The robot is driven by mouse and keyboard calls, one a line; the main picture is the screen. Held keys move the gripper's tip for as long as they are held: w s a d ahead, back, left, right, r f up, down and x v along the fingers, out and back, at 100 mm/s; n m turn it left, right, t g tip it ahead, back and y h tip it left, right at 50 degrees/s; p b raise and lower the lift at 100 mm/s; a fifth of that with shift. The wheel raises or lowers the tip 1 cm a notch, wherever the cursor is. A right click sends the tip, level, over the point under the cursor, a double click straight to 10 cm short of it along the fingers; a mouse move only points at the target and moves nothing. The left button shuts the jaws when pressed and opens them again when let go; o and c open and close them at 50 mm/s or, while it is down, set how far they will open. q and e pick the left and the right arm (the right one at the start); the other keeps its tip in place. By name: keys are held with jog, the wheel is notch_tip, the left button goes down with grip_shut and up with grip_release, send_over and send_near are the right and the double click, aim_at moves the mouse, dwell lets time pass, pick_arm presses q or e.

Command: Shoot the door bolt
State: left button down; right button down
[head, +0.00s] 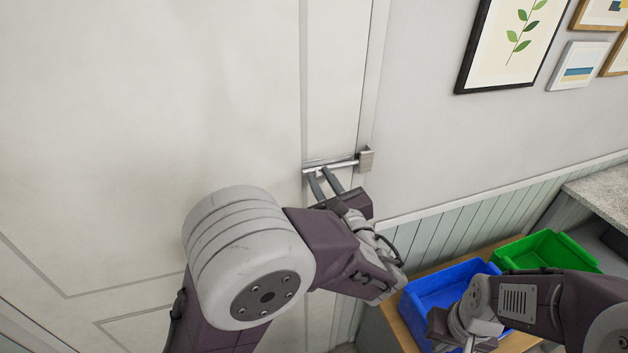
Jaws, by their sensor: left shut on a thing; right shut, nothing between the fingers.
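A metal door bolt (342,164) is mounted across the right edge of a white door (150,130). Its rod runs level toward a small metal keeper (366,158) on the frame and appears to reach it; how deep it sits inside I cannot tell. My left gripper (318,173) is at the left part of the bolt, its two fingers shut on the bolt's handle, which they mostly hide. My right gripper (468,342) is shut and empty at the lower right, in front of the blue bin, partly cut off by the picture's bottom edge.
A blue bin (416,299) and a green bin (585,257) stand on a wooden table (396,325) at the lower right. A grey stone counter (600,190) is at the far right. Framed pictures (512,40) hang on the wall. The wall right of the keeper is clear.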

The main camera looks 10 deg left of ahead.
pick_arm(q)
jog(key=shift+w+d+r, duration=0.15)
jog(key=shift+w+d, duration=0.05)
jog(key=shift+d, duration=0.25)
jog(key=c, duration=1.5)
grip_release()
jog(key=shift+o, duration=1.2)
jog(key=shift+w+d, duration=0.25)
jog(key=shift+d, duration=0.05)
jog(key=shift+w+d, duration=0.1)
pick_arm(e)
jog(key=shift+w+d+f, duration=0.15)
jog(key=shift+w+d, duration=0.1)
jog(key=shift+d, duration=0.15)
pick_arm(q)
jog(key=shift+d, duration=0.1)
